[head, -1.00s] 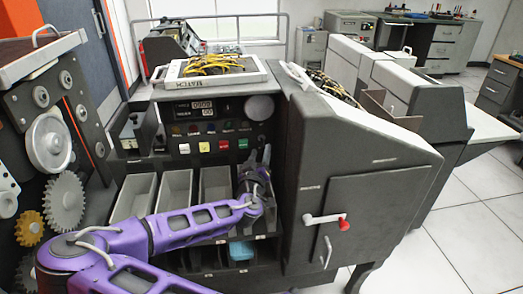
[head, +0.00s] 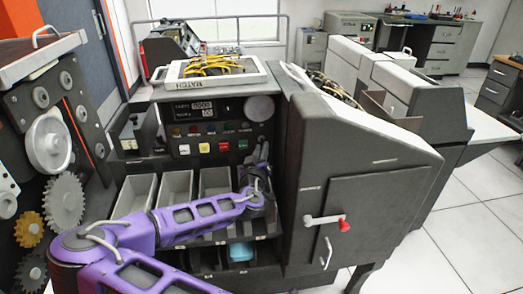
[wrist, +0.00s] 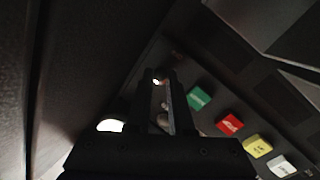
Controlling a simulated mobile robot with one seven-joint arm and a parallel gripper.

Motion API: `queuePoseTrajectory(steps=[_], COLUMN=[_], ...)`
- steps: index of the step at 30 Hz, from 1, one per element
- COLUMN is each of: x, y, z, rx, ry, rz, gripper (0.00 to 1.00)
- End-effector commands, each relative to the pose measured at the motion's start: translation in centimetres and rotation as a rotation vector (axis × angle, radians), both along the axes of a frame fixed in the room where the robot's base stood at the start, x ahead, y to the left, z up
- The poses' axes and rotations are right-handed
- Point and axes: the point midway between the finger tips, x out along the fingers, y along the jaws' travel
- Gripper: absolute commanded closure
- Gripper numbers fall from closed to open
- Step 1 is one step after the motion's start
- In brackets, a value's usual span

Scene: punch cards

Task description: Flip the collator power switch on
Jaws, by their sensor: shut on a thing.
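The collator's dark control panel (head: 190,137) faces me in the head view. My gripper (wrist: 166,82) is at the panel's right end, beyond the green button (wrist: 199,97), which also shows in the head view (head: 243,144). Its fingers are close together, shut on a small metallic part, the power switch lever (wrist: 158,81). Only its bright tip and a bit of shaft show between the fingers, so its on or off position cannot be told. In the head view my wrist hides the switch.
A red button (wrist: 230,124), a yellow button (wrist: 257,146) and a white button (wrist: 283,166) line the panel. Grey card bins (head: 176,188) lie below it. The dark side cabinet (head: 352,190) stands close on the right. A white tray (head: 258,78) with yellow wires lies on top.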

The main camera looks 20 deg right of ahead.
Motion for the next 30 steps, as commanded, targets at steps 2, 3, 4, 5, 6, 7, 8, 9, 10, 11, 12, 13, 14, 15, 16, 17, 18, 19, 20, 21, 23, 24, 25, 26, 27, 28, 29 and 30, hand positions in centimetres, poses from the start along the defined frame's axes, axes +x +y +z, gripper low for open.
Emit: queuePoseTrajectory(steps=[2,3,4,5,6,7,8,9,10,11,12,13,14,15,16,17,18,19,20,21,23,24,25,26,27,28,29,30], x=[0.0,0.0,0.0,0.0,0.0,0.0,0.0,0.0,-0.1,-0.1,-0.1,-0.1,-0.1,-0.1,-0.1,-0.1,-0.1,-0.1,-0.1,-0.1,-0.1,-0.1,0.0,0.0,0.1,0.1,0.1,0.2], y=[0.0,0.0,0.0,0.0,0.0,0.0,0.0,0.0,0.0,0.0,-0.1,-0.1,-0.1,0.0,0.0,0.0,0.0,0.0,-0.1,0.0,0.0,-0.1,0.0,0.0,-0.1,0.0,-0.1,-0.1], z=[0.0,0.1,0.1,0.2,0.3,0.4,0.5,0.6,0.8,0.9,1.1,1.2,1.4,1.5,1.7,1.9,2.0,2.1,2.3,2.4,2.6,2.7,2.7,2.8,2.9,2.9,3.0,3.0], rx=[0.0,0.001,0.002,0.002,0.004,0.006,0.008,0.012,0.015,0.019,0.024,0.028,0.034,0.04,0.047,0.053,0.061,0.068,0.075,0.084,0.099,0.108,0.117,0.124,0.135,0.144,0.15,0.161], ry=[0.001,0.002,0.003,0.005,0.01,0.015,0.02,0.031,0.041,0.051,0.068,0.083,0.097,0.121,0.138,0.158,0.185,0.207,0.229,0.26,0.31,0.343,0.368,0.395,0.431,0.458,0.485,0.521], rz=[0.0,0.0,-0.001,-0.001,-0.001,-0.001,-0.001,-0.001,-0.001,-0.001,-0.003,-0.002,-0.002,-0.002,-0.002,-0.002,-0.001,-0.001,-0.003,-0.001,-0.002,-0.001,0.0,0.0,-0.001,0.001,0.001,0.002], gripper=[1.0,1.0,1.0,1.0,1.0,1.0,1.0,1.0,1.0,1.0,1.0,1.0,1.0,1.0,1.0,1.0,1.0,1.0,1.0,1.0,1.0,1.0,1.0,1.0,1.0,1.0,1.0,1.0])
